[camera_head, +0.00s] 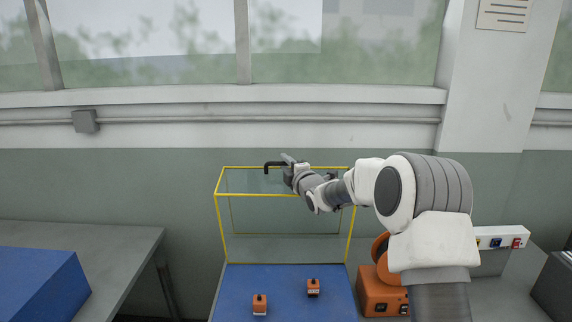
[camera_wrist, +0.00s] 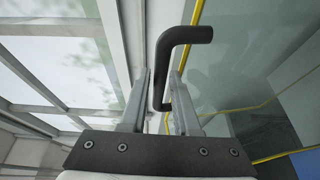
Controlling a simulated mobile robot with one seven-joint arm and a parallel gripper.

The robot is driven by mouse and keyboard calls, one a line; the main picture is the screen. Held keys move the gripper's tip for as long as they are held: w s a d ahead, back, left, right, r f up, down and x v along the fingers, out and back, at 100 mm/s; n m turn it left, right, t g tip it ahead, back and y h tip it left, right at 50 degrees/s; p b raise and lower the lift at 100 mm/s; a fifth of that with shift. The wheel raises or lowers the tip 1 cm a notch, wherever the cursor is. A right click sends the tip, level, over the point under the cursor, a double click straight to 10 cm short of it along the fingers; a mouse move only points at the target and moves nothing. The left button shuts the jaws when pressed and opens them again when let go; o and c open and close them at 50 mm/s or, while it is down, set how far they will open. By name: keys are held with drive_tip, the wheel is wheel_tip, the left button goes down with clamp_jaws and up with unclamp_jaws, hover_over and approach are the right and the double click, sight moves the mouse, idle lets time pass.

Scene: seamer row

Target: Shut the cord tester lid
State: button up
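The cord tester's lid is a clear cover with yellow edges (camera_head: 218,215), standing open and upright behind the blue bed (camera_head: 285,282) of the tester. A black bent handle (camera_head: 272,165) is at the lid's top edge. My gripper (camera_head: 287,166) is at that handle. In the wrist view the black handle (camera_wrist: 186,35) runs down between the two fingers of my gripper (camera_wrist: 160,78). The fingers are apart, with some gap showing beside the bar. The lid's yellow edge (camera_wrist: 195,20) and clear panel show to the right.
Two small orange blocks (camera_head: 260,304) (camera_head: 313,287) stand on the blue bed. An orange unit (camera_head: 380,294) is at the right, partly behind my arm. A white strip with coloured switches (camera_head: 503,238) is farther right. A grey table (camera_head: 120,250) with a blue box (camera_head: 40,285) is left.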

clamp_jaws()
idle(1.3)
